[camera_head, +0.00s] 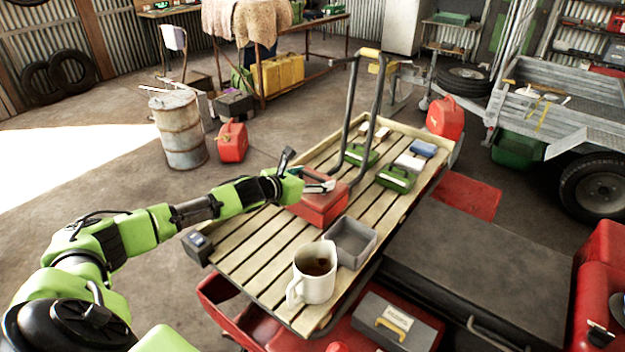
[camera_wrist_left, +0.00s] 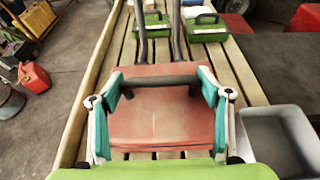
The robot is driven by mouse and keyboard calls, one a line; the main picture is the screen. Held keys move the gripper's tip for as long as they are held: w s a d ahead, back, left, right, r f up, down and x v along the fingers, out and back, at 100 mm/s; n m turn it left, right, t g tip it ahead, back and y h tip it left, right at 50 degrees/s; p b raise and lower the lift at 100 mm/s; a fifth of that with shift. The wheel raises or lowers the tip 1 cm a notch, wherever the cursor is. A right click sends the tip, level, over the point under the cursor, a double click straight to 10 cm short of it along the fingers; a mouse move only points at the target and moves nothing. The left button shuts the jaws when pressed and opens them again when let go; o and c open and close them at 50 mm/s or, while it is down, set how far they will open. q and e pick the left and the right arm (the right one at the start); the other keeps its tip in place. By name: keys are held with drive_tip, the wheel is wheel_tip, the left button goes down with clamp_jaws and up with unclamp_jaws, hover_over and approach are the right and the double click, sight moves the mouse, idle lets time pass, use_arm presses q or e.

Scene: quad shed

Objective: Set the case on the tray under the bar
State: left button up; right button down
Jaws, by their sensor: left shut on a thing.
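A red case (camera_head: 318,210) with a dark handle is over the slatted wooden tray (camera_head: 262,262), near its middle. My left gripper (camera_head: 320,186) is shut on the case from above. In the left wrist view the case (camera_wrist_left: 160,125) lies between the fingers, with its handle (camera_wrist_left: 160,81) spanning from one to the other. I cannot tell whether the case touches the slats. The bar (camera_head: 382,125), a tall grey loop with a yellow grip, rises from the tray just beyond the case. My right gripper is not in view.
Green cases (camera_head: 396,178) stand on the tray beyond the bar, with a blue item (camera_head: 423,149) nearby. A grey open bin (camera_head: 351,243) sits right beside the red case, and a white mug (camera_head: 314,273) stands in front. A red fuel can (camera_head: 445,118) is at the far end.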

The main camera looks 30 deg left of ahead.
use_arm(q)
drive_tip(key=shift+w+f, duration=0.1)
drive_tip(key=shift+f, duration=0.35)
drive_tip(key=o, duration=2.1)
drive_tip(key=shift+f, duration=0.15)
drive_tip(key=shift+c, duration=0.2)
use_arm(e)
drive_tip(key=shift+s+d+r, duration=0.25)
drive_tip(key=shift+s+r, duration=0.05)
use_arm(q)
drive_tip(key=shift+s, duration=0.5)
drive_tip(key=d+b+v, duration=0.1)
drive_tip(key=b+v, duration=0.2)
drive_tip(key=v, duration=0.8)
drive_tip(key=shift+a+r, duration=0.2)
drive_tip(key=shift+a, duration=0.25)
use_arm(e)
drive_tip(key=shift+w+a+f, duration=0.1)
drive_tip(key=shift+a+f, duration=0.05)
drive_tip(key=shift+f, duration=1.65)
